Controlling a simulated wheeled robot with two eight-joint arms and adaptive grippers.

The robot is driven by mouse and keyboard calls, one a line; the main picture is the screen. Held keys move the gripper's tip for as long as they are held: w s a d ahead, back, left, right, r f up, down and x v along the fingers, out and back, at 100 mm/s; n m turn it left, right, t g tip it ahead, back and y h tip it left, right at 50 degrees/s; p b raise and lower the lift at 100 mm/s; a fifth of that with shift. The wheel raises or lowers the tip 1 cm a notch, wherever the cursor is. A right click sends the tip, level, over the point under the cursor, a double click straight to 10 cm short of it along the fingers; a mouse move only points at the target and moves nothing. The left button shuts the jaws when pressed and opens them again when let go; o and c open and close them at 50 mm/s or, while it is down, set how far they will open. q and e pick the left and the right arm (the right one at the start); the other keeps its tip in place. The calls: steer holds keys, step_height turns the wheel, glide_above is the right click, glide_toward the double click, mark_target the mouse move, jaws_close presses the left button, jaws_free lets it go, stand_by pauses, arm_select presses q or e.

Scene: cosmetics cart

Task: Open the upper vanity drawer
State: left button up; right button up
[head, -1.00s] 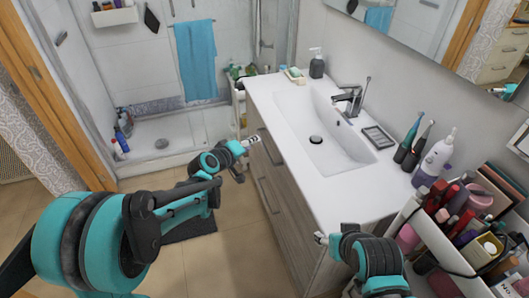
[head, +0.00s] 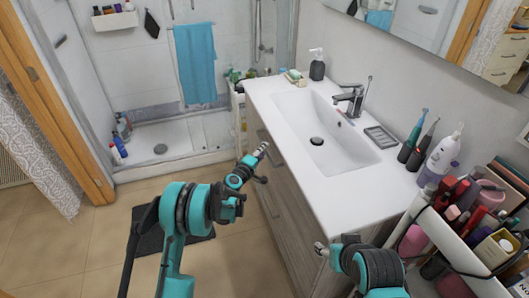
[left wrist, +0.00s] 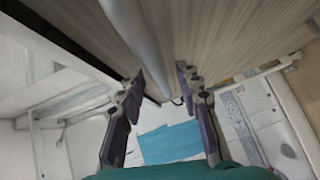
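The wood-grain vanity (head: 312,230) stands under a white sink top. Its upper drawer (head: 285,178) looks shut, with its front flush. The drawer's bar handle (left wrist: 146,42) runs down the upper middle of the left wrist view. My left gripper (head: 263,150) is at the upper drawer front. In the left wrist view its two fingers (left wrist: 160,84) are spread, one on each side of the handle, with visible gaps. I cannot tell if either finger touches it. My right gripper (head: 321,249) is low beside the vanity's near end; its fingers are too small to read.
The sink top (head: 365,190) carries a soap bottle, toothbrushes and a dish. A cosmetics cart (head: 455,245) full of bottles stands at right, close to my right arm. A dark mat (head: 195,232) lies on the floor. The floor left of the vanity is otherwise clear.

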arm_select(q)
steer(key=shift+x, duration=0.95)
jaws_close()
steer(key=shift+a, duration=0.1)
steer(key=s+a, duration=0.3)
steer(key=a, duration=0.8)
steer(key=s+a, duration=0.4)
steer(key=a, duration=0.7)
steer(key=s+a, duration=0.3)
steer(key=a, duration=0.8)
steer(key=shift+s, duration=0.4)
jaws_free()
